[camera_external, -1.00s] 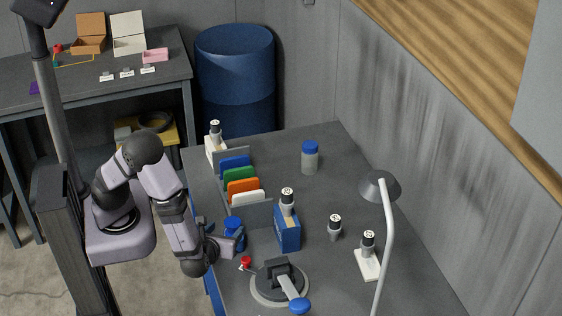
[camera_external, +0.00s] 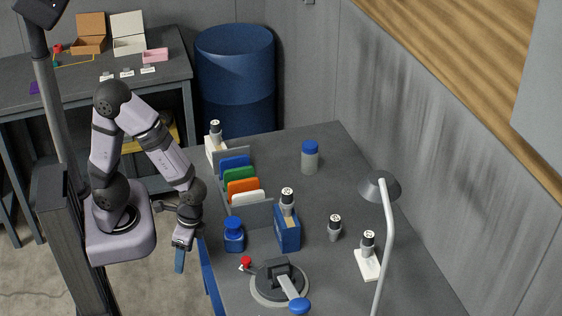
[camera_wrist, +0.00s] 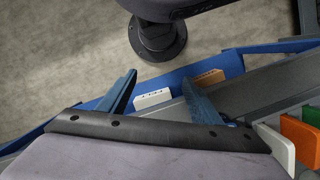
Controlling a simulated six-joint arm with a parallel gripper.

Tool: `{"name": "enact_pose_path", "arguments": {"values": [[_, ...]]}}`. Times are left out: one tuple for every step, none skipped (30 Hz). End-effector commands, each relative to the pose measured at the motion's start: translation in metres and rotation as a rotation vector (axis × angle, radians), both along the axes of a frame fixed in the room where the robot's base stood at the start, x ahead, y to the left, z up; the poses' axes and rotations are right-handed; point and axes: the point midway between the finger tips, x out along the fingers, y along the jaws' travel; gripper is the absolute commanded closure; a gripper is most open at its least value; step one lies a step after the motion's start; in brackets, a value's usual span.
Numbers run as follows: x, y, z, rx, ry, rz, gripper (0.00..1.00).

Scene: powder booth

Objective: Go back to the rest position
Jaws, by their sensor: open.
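My gripper (camera_external: 181,252) hangs off the left edge of the dark workbench (camera_external: 330,275) in the external view, pointing down beside the blue bench side. In the wrist view its two blue fingers (camera_wrist: 158,95) stand apart with nothing held between them. A white block (camera_wrist: 153,98) and an orange-brown block (camera_wrist: 210,78) show beyond the fingers near a blue rail. My arm is bent, with its elbow raised over my base.
On the bench stand a blue jar (camera_external: 233,236), a rack of coloured plates (camera_external: 240,188), a blue box (camera_external: 287,232), a round lever device (camera_external: 279,283), a lidded jar (camera_external: 310,158) and a lamp (camera_external: 386,230). A blue barrel (camera_external: 236,80) stands behind. Floor lies open left of the bench.

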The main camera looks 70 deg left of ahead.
Motion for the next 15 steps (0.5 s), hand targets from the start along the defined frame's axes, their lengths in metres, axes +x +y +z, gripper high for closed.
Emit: {"name": "enact_pose_path", "arguments": {"values": [[0.012,0.010,0.010,-0.022,-0.041,0.085,0.42],[0.018,0.017,0.014,-0.031,-0.064,0.125,0.42],[0.026,0.025,0.020,-0.040,-0.091,0.176,0.42],[0.031,0.031,0.025,-0.047,-0.113,0.213,0.42],[0.037,0.037,0.029,-0.052,-0.133,0.249,0.42],[0.043,0.045,0.034,-0.057,-0.157,0.291,0.42],[0.047,0.051,0.037,-0.060,-0.174,0.321,0.42],[0.050,0.057,0.040,-0.060,-0.186,0.348,0.42],[0.053,0.063,0.043,-0.062,-0.200,0.380,0.42],[0.055,0.068,0.045,-0.062,-0.208,0.402,0.42],[0.056,0.072,0.046,-0.062,-0.214,0.420,0.42],[0.057,0.077,0.047,-0.060,-0.219,0.440,0.42],[0.057,0.079,0.047,-0.059,-0.221,0.453,0.42],[0.057,0.082,0.047,-0.058,-0.221,0.463,0.42],[0.057,0.084,0.047,-0.056,-0.221,0.474,0.42]]}}
